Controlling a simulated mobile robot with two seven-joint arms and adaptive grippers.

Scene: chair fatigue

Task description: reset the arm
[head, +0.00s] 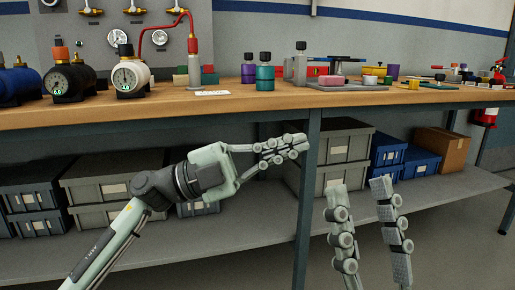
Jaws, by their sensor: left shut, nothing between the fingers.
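My left arm comes in from the lower left in the head view. Its gripper (292,146) is shut and empty, pointing right, in front of the bench's lower storage space, just below the tabletop edge. My right gripper (362,188) is at the bottom right of centre, pointing up. Its two fingers stand apart with nothing between them. Its wrist and arm are out of view. Neither gripper appears to hold anything.
A wooden workbench (240,103) carries gauges, bottles, a red-topped cylinder (193,60) and small coloured blocks. Its shelf holds grey bins (112,180), blue bins (420,163) and a cardboard box (441,148). A bench leg (306,215) stands between the grippers. Floor shows at lower right.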

